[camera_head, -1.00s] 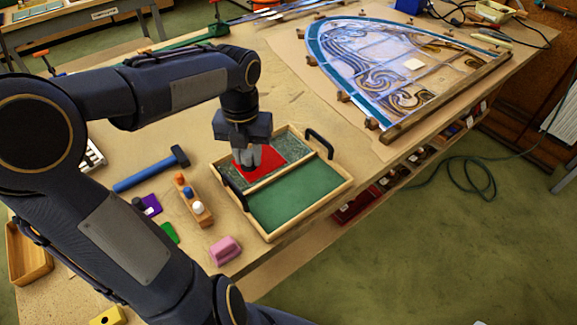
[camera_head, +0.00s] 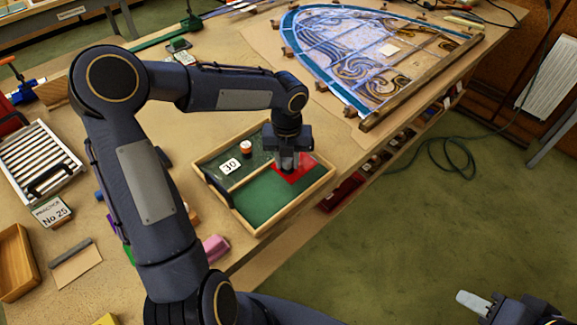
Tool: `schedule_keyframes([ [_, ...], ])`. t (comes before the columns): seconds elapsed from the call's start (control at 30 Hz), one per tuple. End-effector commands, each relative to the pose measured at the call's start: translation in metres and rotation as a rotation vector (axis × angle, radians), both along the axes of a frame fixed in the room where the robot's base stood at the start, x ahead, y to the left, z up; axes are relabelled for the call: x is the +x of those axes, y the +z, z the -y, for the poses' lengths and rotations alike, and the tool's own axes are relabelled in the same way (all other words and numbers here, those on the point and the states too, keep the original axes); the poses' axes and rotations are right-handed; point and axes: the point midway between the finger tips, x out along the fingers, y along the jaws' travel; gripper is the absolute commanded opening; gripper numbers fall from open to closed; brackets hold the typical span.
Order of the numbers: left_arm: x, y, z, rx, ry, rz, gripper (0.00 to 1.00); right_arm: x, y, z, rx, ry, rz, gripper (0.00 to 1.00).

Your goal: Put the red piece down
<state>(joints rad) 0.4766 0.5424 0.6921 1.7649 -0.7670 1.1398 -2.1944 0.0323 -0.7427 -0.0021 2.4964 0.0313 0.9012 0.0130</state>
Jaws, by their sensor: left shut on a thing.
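My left gripper (camera_head: 288,161) points down over the right part of a wooden tray (camera_head: 318,187). It is shut on a flat red piece (camera_head: 304,167), which shows around and to the right of the fingertips. The piece is over the tray's right end, near the divider. The fingers hide part of it, and I cannot tell whether it touches the tray floor. The tray's near compartment has a bare green floor (camera_head: 262,200). My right gripper (camera_head: 473,303) is at the bottom right, away from the table; its jaw opening is unclear.
A pink block (camera_head: 215,247) lies in front of the tray. A leaded panel (camera_head: 365,50) lies behind. My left arm hides part of the table.

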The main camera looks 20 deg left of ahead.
Motion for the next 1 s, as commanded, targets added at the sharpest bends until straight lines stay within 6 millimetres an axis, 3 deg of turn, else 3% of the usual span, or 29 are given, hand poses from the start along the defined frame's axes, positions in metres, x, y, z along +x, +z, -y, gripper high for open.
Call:
schedule_keyframes([
  [0.27,0.002,-0.033,0.003,0.000,-0.002,-0.002,0.08,0.000,0.001,0.000,0.000,0.000,0.000,0.36],
  [0.63,0.002,-0.039,0.003,0.000,-0.002,0.001,0.08,0.000,-0.001,0.000,0.000,0.000,0.000,0.36],
  [0.67,0.002,-0.039,0.003,0.000,-0.002,0.000,0.29,0.000,-0.001,0.000,0.000,0.000,0.000,0.36],
  [0.8,0.002,-0.038,0.003,0.000,-0.002,0.000,0.48,0.000,-0.001,0.000,0.000,0.000,0.000,0.36],
  [1.0,0.002,-0.038,0.003,0.001,-0.002,0.000,0.50,0.000,-0.001,0.000,0.000,0.000,0.000,0.36],
])
